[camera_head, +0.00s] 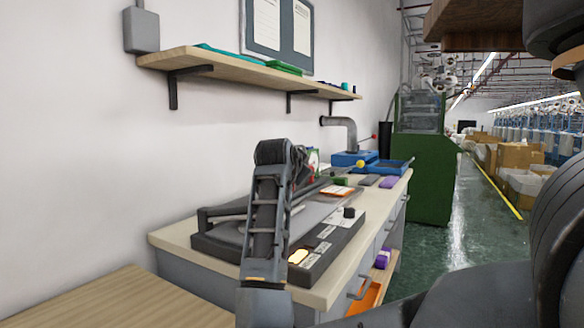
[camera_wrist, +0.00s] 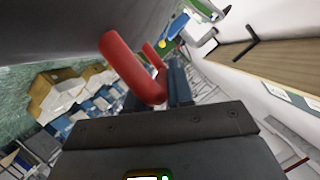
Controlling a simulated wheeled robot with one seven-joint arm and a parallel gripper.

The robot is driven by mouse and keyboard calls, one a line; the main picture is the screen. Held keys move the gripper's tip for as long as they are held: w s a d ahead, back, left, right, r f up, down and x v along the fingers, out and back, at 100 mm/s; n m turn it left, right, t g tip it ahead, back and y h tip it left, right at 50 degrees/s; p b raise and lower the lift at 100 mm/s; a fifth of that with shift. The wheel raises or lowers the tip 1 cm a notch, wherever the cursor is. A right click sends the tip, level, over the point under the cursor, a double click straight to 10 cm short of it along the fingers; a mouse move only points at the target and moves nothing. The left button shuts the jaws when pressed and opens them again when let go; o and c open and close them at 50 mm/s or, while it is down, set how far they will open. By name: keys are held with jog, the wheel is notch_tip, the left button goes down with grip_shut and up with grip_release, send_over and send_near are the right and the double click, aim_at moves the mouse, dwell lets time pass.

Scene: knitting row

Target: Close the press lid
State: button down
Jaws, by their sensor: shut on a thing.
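The press (camera_head: 345,238) is a low dark box with a small panel, lying on the workbench in the head view. Its dark frame (camera_head: 225,211) and a grey plate show behind my arm; the lid's exact angle is hard to tell. My arm stands in front of the press and hides its middle and my gripper there. In the wrist view a bent red handle (camera_wrist: 133,72) crosses in front of my gripper's fingers (camera_wrist: 178,82). My gripper is shut on this red handle. A large grey surface, perhaps the lid, fills the upper left of that view.
The workbench (camera_head: 165,238) holds a blue tray (camera_head: 388,166) and small items behind the press. A wall shelf (camera_head: 220,65) hangs above. A green machine (camera_head: 422,170) stands beyond the bench. The green floor (camera_head: 478,220) is open to the right.

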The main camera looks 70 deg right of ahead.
jog(key=shift+s+a+f+b, duration=0.1)
jog(key=shift+s+f+b, duration=0.15)
jog(key=shift+f, duration=0.5)
jog(key=shift+s+a+f+b, duration=0.1)
jog(key=shift+s+f, duration=0.2)
jog(key=shift+f, duration=0.45)
jog(key=c, duration=1.1)
grip_release()
jog(key=v, duration=0.7)
jog(key=shift+a+p, duration=0.3)
